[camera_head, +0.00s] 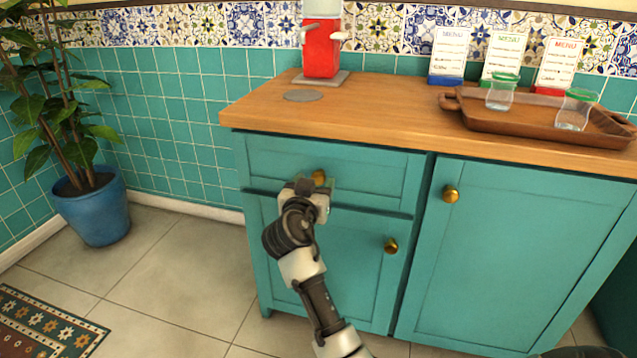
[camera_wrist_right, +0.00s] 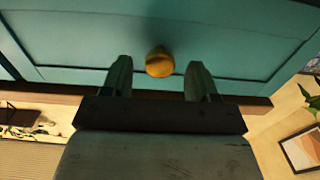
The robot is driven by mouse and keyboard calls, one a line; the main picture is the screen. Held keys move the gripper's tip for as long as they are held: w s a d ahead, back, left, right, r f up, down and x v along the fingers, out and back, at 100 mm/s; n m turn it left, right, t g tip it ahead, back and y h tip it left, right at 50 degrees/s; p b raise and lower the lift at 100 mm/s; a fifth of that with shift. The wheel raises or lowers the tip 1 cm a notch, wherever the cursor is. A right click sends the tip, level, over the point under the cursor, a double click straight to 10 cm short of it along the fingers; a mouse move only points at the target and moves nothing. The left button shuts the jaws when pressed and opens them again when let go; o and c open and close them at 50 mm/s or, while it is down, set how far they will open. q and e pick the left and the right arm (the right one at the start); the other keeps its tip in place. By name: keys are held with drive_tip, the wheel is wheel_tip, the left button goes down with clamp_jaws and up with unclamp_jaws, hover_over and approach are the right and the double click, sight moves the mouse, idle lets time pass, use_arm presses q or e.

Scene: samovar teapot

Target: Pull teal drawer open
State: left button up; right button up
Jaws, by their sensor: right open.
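The teal drawer (camera_head: 367,172) is at the upper left of the teal cabinet, just under the wooden top, and looks closed. Its round brass knob (camera_head: 319,177) is at the middle of the drawer front. My right gripper (camera_head: 317,186) is right in front of the knob. In the right wrist view the gripper (camera_wrist_right: 158,78) is open, with one finger on each side of the knob (camera_wrist_right: 159,62). A gap shows between the knob and each finger. My left gripper is not in view.
Cabinet doors with brass knobs (camera_head: 391,245) (camera_head: 451,194) are below and right of the drawer. A wooden tray (camera_head: 520,122) with glass jars, menu cards and a red dispenser (camera_head: 321,50) stand on the counter. A potted plant (camera_head: 95,208) is at left.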

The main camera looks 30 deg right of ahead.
sight(317, 181)
drive_tip(key=shift+x, duration=1.6)
clamp_jaws()
drive_tip(key=shift+f+b, duration=0.1)
drive_tip(key=shift+b, duration=0.2)
